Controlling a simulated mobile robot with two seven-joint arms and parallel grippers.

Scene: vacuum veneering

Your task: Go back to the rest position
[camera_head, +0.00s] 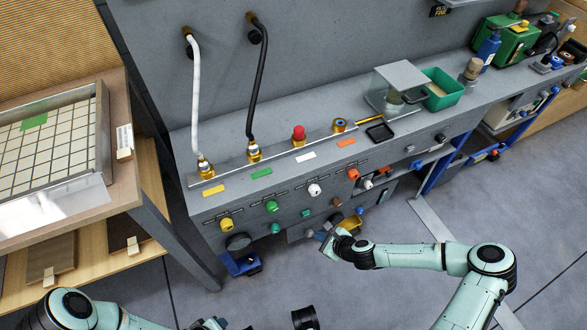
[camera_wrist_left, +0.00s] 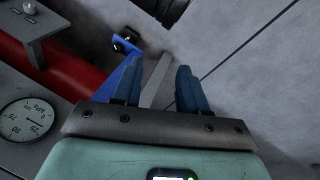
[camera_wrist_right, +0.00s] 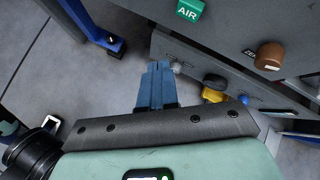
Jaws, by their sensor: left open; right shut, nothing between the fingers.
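My right gripper (camera_head: 323,235) is in front of the grey bench's front panel, below its knobs. In the right wrist view its blue fingers (camera_wrist_right: 156,86) are shut together with nothing between them. My left gripper shows in the left wrist view with its blue fingers (camera_wrist_left: 152,84) spread apart and nothing between them. In the head view the left arm enters at the bottom left, and its fingers are not clearly seen.
The grey bench (camera_head: 225,200) carries colored knobs, including a green AIR knob (camera_wrist_right: 190,9) and a brown knob (camera_wrist_right: 269,56). A pressure gauge (camera_wrist_left: 27,120) and a red cylinder (camera_wrist_left: 75,75) are beside my left gripper. A wooden table (camera_head: 122,180) stands left. Grey floor lies in front.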

